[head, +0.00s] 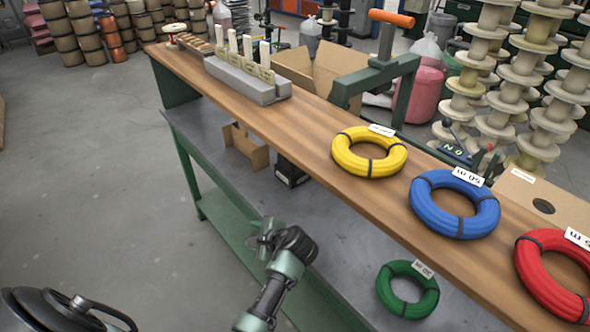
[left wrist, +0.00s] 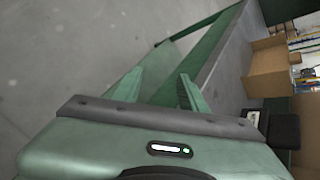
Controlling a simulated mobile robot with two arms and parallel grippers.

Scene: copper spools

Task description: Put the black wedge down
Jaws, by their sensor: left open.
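A dark block (head: 291,172) stands on the grey lower shelf, partly hidden under the wooden top. It may be the black wedge, but I cannot make out its full shape. A dark block also shows at the right of the left wrist view (left wrist: 284,132). My left gripper (head: 266,236) is open, over the front edge of the lower shelf, apart from the block. In the left wrist view its two green fingers (left wrist: 158,88) stand apart with nothing between them. My right gripper is not in view.
An open cardboard box (head: 246,148) stands on the lower shelf (head: 340,235) near the block. A green coil (head: 408,304) lies at the shelf's right. Yellow (head: 345,158), blue (head: 428,215) and red (head: 540,282) coils lie on the wooden top (head: 300,125). The shelf between block and green coil is bare.

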